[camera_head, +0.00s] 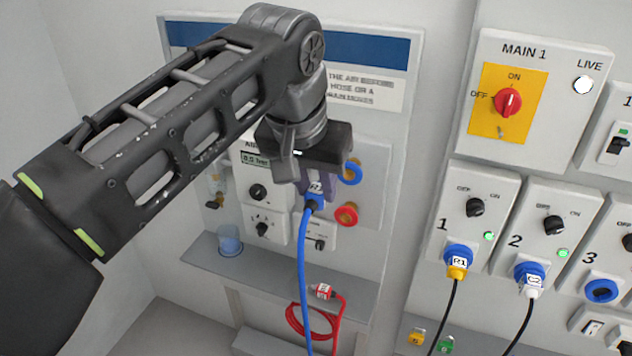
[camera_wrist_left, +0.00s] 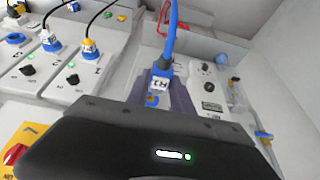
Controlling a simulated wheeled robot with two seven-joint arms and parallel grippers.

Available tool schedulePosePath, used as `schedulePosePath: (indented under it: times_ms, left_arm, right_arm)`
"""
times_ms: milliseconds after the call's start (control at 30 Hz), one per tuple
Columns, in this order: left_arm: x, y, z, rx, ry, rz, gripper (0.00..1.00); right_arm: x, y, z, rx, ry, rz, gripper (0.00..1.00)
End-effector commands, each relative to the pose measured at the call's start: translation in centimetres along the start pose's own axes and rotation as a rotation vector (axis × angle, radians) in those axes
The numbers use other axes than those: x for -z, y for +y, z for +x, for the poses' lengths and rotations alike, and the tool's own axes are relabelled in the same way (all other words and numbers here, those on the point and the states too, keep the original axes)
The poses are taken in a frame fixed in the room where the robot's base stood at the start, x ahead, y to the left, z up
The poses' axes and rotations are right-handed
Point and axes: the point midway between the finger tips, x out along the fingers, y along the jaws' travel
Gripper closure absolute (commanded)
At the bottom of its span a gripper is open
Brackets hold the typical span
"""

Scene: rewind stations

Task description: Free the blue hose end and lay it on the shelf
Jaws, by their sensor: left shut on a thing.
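My left gripper (camera_head: 313,180) is in front of the air panel, shut on the blue hose end (camera_head: 314,202). The blue hose end has a white label and also shows between the fingers in the left wrist view (camera_wrist_left: 161,82). Its blue hose (camera_head: 303,262) hangs down past the shelf's front. A blue-ringed brass port (camera_head: 351,171) shows just right of the gripper; the gripper partly covers that area, so I cannot tell whether the hose end still touches a port. The grey shelf (camera_head: 268,276) runs below the panel. My right gripper is not in view.
A red hose end (camera_head: 322,291) with a coiled red hose lies at the shelf. A translucent blue cup (camera_head: 229,240) stands at its left. A red-ringed port (camera_head: 346,214) sits below the blue one. Switch boxes with plugged cables (camera_head: 458,261) fill the right wall.

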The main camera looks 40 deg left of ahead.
Motion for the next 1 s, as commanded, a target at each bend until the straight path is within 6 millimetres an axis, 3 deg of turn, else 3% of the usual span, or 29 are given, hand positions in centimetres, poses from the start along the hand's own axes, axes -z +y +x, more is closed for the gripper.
schedulePosePath:
  times_ms: [1000]
  left_arm:
    - [-2.0, 0.0, -0.9, 0.000, 0.001, 0.000, 1.00]
  right_arm:
    - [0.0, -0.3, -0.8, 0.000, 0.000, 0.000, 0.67]
